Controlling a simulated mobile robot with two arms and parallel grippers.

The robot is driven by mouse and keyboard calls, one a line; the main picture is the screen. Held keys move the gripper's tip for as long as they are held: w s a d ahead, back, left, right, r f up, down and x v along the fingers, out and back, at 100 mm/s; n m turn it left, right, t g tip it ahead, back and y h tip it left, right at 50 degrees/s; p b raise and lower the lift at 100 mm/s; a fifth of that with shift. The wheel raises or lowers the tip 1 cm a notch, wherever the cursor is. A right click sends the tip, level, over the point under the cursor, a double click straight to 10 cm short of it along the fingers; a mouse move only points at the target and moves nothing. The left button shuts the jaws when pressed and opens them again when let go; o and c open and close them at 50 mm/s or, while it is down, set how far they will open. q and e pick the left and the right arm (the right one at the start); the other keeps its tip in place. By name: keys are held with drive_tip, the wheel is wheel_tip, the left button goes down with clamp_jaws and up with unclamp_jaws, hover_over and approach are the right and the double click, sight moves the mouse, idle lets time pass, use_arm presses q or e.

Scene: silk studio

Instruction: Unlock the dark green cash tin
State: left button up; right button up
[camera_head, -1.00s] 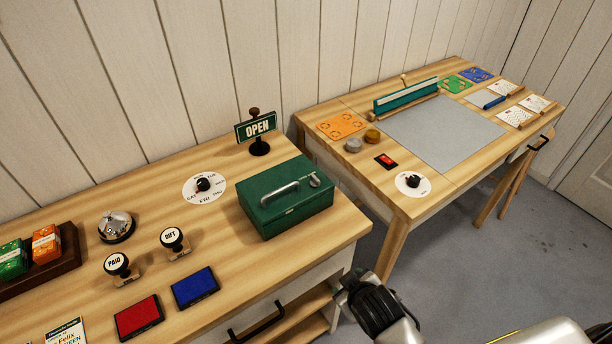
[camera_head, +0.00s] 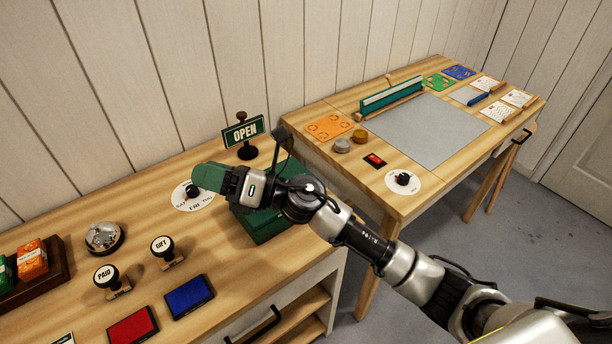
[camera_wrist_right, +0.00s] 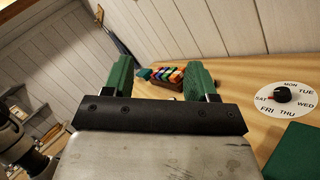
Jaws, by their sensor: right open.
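The dark green cash tin (camera_head: 262,226) sits near the right end of the left wooden counter in the head view. My right arm reaches over it and hides most of its lid, its handle and its lock. A green corner, likely of the tin (camera_wrist_right: 296,152), shows at the lower right of the right wrist view. My right gripper (camera_head: 208,177) is above the tin and the day dial, pointing left. In the right wrist view its two green fingers (camera_wrist_right: 158,78) are wide apart with nothing between them. My left gripper is not in view.
A day dial (camera_head: 180,203) lies left of the tin; it also shows in the right wrist view (camera_wrist_right: 298,110). An OPEN sign (camera_head: 243,134) stands behind the tin. A bell (camera_head: 104,237), stamps and ink pads (camera_head: 190,296) stand left and in front. A second table (camera_head: 430,190) is at right.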

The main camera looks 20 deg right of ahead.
wheel_tip(320, 180, down, 6)
drive_tip(key=w+d+n+g+h, duration=0.2)
drive_tip(key=n+g+h, duration=0.7)
drive_tip(key=n, duration=0.5)
drive_tip(key=w+d+r+n+h, duration=0.1)
drive_tip(key=w+d+r+h, duration=0.15)
drive_tip(key=d+h, duration=0.45)
drive_tip(key=w+d+r+n+h, duration=0.1)
drive_tip(key=w+d+n+h, duration=0.15)
drive_tip(key=d, duration=0.75)
drive_tip(key=shift+m+h, duration=0.35)
drive_tip(key=shift+h, duration=0.1)
drive_tip(key=f+p, duration=0.1)
drive_tip(key=f, duration=0.2)
drive_tip(key=f+p, duration=0.1)
drive_tip(key=f, duration=0.7)
drive_tip(key=shift+w+d+p, duration=0.15)
drive_tip(key=shift+w+p, duration=0.2)
drive_tip(key=shift+p, duration=0.05)
drive_tip(key=shift+c, duration=0.3)
drive_tip(key=c, duration=0.9)
drive_tip(key=shift+o, duration=0.2)
